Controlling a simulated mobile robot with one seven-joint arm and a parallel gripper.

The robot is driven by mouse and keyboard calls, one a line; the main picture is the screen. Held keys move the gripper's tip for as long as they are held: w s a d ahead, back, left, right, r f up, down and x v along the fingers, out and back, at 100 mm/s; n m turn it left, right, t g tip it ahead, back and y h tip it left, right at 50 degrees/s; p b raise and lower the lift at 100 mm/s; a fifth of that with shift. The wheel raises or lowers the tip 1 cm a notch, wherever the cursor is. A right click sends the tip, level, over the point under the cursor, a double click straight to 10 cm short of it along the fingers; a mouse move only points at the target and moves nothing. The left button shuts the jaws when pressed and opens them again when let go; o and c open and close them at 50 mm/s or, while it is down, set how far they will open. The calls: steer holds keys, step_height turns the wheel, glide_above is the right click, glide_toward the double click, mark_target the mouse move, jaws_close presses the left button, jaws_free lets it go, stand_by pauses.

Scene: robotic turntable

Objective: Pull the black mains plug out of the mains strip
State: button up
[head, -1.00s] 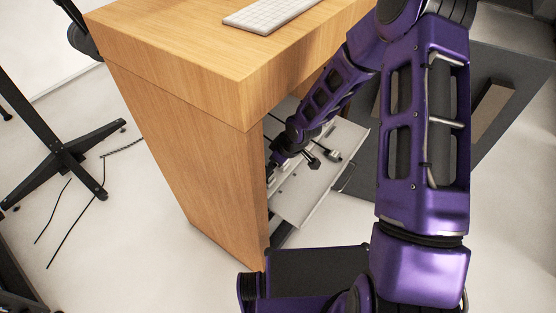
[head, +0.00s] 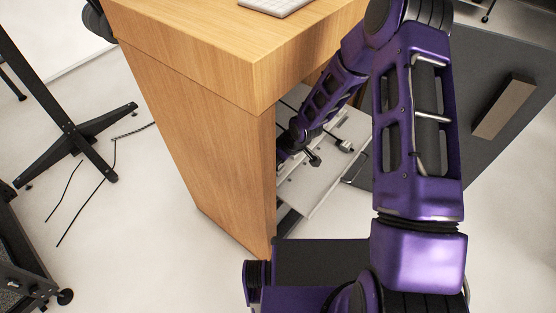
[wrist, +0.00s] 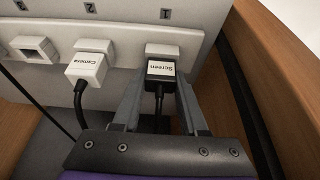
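The black mains plug (wrist: 161,70), labelled "Screen", sits at a socket of the white mains strip (wrist: 120,56) in the wrist view. Its dark cable (wrist: 159,102) hangs down between the fingers of my gripper (wrist: 161,84). The fingers flank the plug left and right and appear to press on its sides. A small gap or seam at the socket is too fine to judge. In the head view my arm reaches under the desk, and the plug and fingertips are hidden there.
A white plug (wrist: 87,68) labelled "Camera" stands close left of the black one, with an empty socket (wrist: 33,49) farther left. A wooden panel (wrist: 285,60) is close on the right. The desk (head: 205,135) overhangs my forearm in the head view.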

jaws_close()
steer(key=shift+r+p, duration=1.5)
steer(key=shift+r, duration=0.7)
